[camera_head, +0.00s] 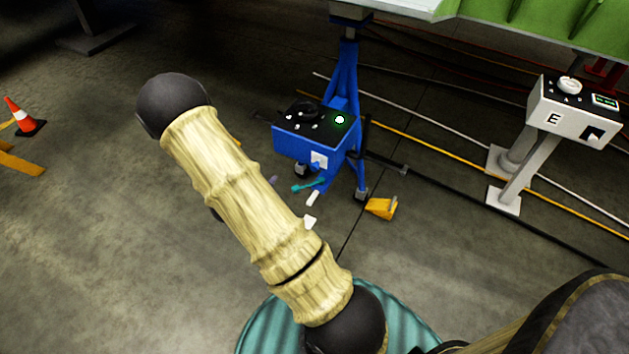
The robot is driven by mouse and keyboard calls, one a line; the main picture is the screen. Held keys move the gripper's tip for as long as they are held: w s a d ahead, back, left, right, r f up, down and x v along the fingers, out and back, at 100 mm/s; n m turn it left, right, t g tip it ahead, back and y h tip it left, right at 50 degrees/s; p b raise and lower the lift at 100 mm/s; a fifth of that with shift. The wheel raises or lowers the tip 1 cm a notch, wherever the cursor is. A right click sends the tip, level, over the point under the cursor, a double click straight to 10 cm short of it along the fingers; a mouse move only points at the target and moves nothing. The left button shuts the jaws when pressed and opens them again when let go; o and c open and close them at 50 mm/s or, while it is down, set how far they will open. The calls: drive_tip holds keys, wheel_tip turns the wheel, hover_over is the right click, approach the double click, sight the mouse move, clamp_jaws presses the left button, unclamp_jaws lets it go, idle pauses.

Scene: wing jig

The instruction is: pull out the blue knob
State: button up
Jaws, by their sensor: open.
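A blue control box (312,143) sits on a blue stand near the middle of the head view. Its black top bears a dark round knob (304,109), small pale marks and a lit green-white spot. I cannot tell any knob there as blue. A white square plate (319,160) is on the box's front. My gripper (311,210) shows only in part, as small pale tips beside my arm, below the box and apart from it in the picture. It is open and nothing shows between the tips. The rest of it is hidden behind my arm.
A white control box marked E (573,115) stands on a grey post at the right, with a white knob (569,85). A yellow wedge (381,208) lies by the blue stand. Cables or pipes cross the floor. An orange cone (23,118) stands far left.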

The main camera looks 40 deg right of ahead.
sight(313, 169)
drive_tip(key=s+d+f+m+h+b, duration=0.1)
drive_tip(key=s+d+f+h+b, duration=0.1)
drive_tip(key=f, duration=0.4)
drive_tip(key=s+d+f+m+h+b, duration=0.1)
drive_tip(key=s+d+f+h+b, duration=0.1)
drive_tip(key=f+h+b, duration=0.3)
drive_tip(key=shift+s+d+f+b, duration=0.4)
drive_tip(key=shift+d+f+b, duration=0.1)
drive_tip(key=shift+f+b, duration=0.35)
drive_tip(key=b+x, duration=0.4)
drive_tip(key=x, duration=1.3)
drive_tip(key=shift+d, duration=0.25)
drive_tip(key=shift+c, duration=0.4)
